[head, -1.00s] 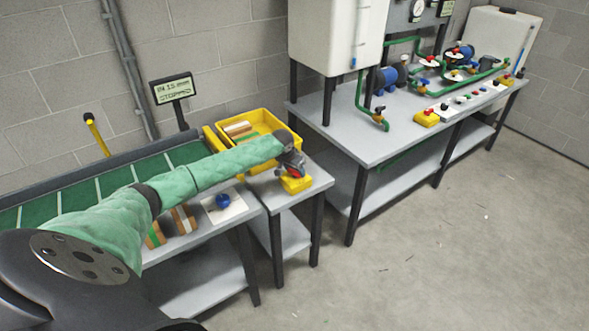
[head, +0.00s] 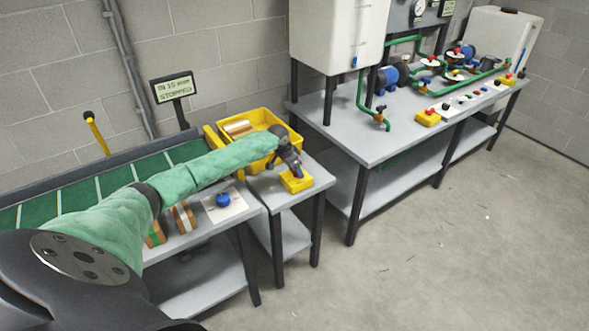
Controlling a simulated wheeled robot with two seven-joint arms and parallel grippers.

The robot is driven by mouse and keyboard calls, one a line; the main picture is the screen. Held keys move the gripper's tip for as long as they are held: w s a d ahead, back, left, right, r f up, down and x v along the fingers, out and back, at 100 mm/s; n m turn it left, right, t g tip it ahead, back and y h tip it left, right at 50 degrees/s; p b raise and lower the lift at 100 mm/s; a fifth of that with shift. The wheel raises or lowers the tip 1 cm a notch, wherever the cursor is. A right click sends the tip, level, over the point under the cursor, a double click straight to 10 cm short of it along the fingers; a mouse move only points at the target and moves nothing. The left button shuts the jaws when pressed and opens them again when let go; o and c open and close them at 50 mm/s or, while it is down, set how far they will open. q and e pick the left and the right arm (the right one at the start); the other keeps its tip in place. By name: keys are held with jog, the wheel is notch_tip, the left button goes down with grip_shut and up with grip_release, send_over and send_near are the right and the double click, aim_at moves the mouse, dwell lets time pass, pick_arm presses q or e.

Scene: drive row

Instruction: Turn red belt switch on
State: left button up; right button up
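A yellow switch box (head: 298,184) sits on the small grey table to the right of the belt. Its top is mostly hidden by my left gripper (head: 296,171), so no red part of it shows clearly now. My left gripper points down at the box's top; whether it touches is unclear, and its fingers are too small to read as open or shut. The green belt (head: 75,197) runs along the left. A display (head: 174,90) behind it reads "STOPPED". My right gripper is out of view.
A blue knob (head: 222,200) on a white plate stands at the belt table's front. A yellow bin (head: 283,114) with blocks stands behind my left arm. A long table (head: 370,150) with pipes, valves and another yellow switch box (head: 427,118) stands right. Floor at right is clear.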

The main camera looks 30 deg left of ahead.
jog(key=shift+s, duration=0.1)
pick_arm(q)
jog(key=o, duration=1)
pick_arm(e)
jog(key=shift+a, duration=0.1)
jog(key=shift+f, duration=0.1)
pick_arm(q)
jog(key=shift+s+a+r, duration=0.1)
jog(key=shift+a+r, duration=0.05)
jog(key=shift+r, duration=0.15)
jog(key=shift+b+v, duration=1.2)
jog(key=shift+v, duration=2.35)
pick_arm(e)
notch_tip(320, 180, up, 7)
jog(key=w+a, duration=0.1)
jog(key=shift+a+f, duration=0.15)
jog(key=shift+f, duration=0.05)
